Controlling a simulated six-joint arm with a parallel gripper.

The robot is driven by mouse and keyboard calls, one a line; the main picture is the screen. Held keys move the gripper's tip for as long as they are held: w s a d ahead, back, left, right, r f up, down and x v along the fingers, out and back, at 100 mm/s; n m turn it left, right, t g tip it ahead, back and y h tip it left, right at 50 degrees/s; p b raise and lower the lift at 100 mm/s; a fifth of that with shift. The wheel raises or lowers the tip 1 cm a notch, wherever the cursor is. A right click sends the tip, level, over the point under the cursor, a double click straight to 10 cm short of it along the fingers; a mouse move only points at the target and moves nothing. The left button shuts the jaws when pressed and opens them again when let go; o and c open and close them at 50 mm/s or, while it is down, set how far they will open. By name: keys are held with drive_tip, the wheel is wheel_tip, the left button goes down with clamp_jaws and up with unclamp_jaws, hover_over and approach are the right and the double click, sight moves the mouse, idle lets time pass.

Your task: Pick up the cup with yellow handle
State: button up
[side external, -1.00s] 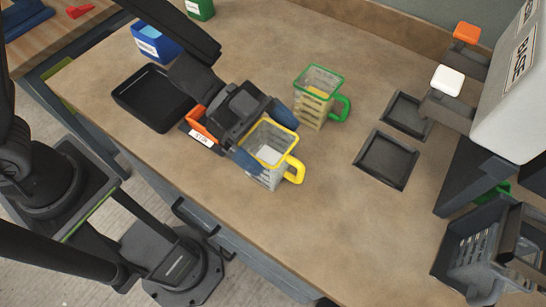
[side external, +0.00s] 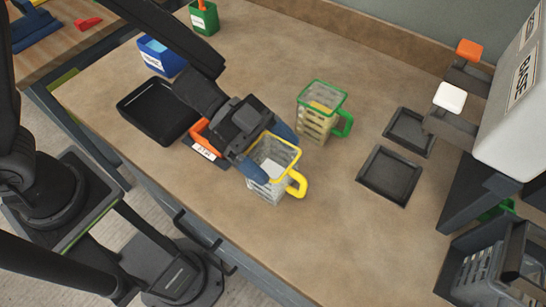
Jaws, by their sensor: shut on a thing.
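The cup with the yellow handle (side external: 281,187) stands upright near the middle of the bench in the side external view. It has a yellow rim, a pale slatted body and its handle points right. My gripper (side external: 269,152) reaches it from the left. Its blue fingers are shut on the cup, one at the near left side and one at the far side. The cup's far side is partly hidden by the fingers. I cannot tell whether its base touches the bench.
A similar cup with a green handle (side external: 318,118) stands just behind. Two flat dark trays (side external: 390,176) lie to the right. A grey machine (side external: 519,110) overhangs the right side.

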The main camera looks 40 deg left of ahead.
drive_tip(key=w+a+r, duration=0.4)
drive_tip(key=a+r, duration=0.6)
drive_tip(key=a, duration=0.1)
drive_tip(key=a+f, duration=0.2)
drive_tip(key=a, duration=0.8)
drive_tip(key=w+a+f, duration=0.1)
drive_tip(key=a+f, duration=0.1)
drive_tip(key=a, duration=0.9)
drive_tip(key=shift+f, duration=0.15)
drive_tip(key=shift+w, duration=0.1)
